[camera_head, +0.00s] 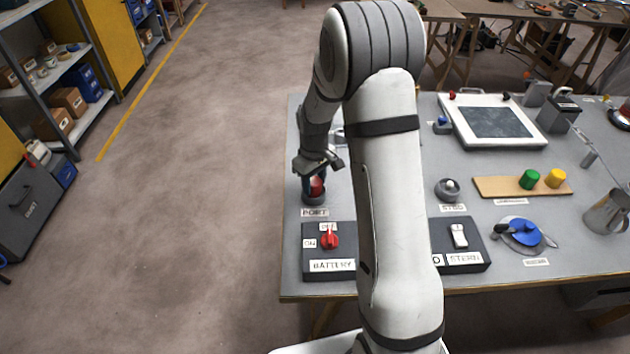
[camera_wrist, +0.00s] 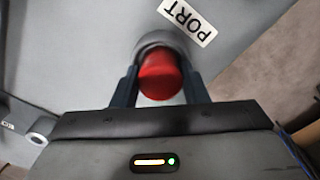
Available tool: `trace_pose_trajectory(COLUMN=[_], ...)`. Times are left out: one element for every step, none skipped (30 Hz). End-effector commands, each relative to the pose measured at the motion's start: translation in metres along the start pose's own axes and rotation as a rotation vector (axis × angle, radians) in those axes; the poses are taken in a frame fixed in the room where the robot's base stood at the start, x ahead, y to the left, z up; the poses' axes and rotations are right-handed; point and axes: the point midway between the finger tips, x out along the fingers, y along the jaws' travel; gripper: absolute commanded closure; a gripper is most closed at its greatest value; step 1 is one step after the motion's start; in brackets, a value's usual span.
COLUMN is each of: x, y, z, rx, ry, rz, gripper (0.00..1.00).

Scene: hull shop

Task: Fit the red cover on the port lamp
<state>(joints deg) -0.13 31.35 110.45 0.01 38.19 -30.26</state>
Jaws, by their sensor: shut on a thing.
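The red cover (camera_wrist: 160,76) is between the two fingers of my gripper (camera_wrist: 160,88) in the wrist view, and the gripper is shut on it. In the head view the red cover (camera_head: 317,185) shows at the port lamp's dark round base (camera_head: 314,198), under my gripper (camera_head: 316,176). In the wrist view the grey lamp base (camera_wrist: 160,42) shows just beyond the cover, beside the PORT label (camera_wrist: 187,20). The cover looks to be on or just over the base; I cannot tell whether it is seated.
The battery switch panel (camera_head: 315,232) with a red knob lies in front. To the right are the stern lamp (camera_head: 448,188), a wooden board (camera_head: 495,187) with a green cover (camera_head: 529,179) and a yellow cover (camera_head: 555,178), a blue item (camera_head: 522,230) and a metal jug (camera_head: 606,214).

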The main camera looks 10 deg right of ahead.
Motion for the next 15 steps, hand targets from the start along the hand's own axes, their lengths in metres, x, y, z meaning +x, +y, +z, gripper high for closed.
trace_pose_trajectory(x=[0.0006, 0.0004, 0.0002, 0.0001, 0.0001, 0.0001, 0.0001, 0.0001, 0.0001, 0.0001, 0.0001, 0.0001, 0.0001, 0.0001, 0.0001], y=[0.0, 0.0, 0.0, -0.0001, -0.0001, -0.0001, -0.0001, -0.0001, -0.0001, -0.0001, -0.0001, -0.0001, -0.0002, -0.0002, -0.0002], z=[-0.0001, -0.0001, -0.0001, -0.0001, -0.0001, -0.0001, -0.0001, -0.0001, -0.0001, -0.0001, -0.0001, -0.0001, -0.0001, -0.0001, -0.0002], rx=[0.0, 0.0, 0.0, 0.0, 0.0, 0.0, 0.0, 0.0, 0.0, 0.0, 0.0, 0.0, 0.0, 0.0, 0.0], ry=[0.0, 0.0, 0.0, 0.0, 0.0, 0.0, 0.0, 0.0, 0.0, 0.0, 0.0, 0.0, 0.0, 0.0, 0.0], rz=[0.0, 0.0, 0.0, 0.0, 0.0, 0.0, 0.0, 0.0, 0.0, 0.0, 0.0, 0.0, 0.0, 0.0, 0.0], gripper=[0.81, 0.81, 0.81, 0.81, 0.81, 0.81, 0.81, 0.81, 0.81, 0.59, 0.57, 0.53, 0.51, 0.48, 0.45])
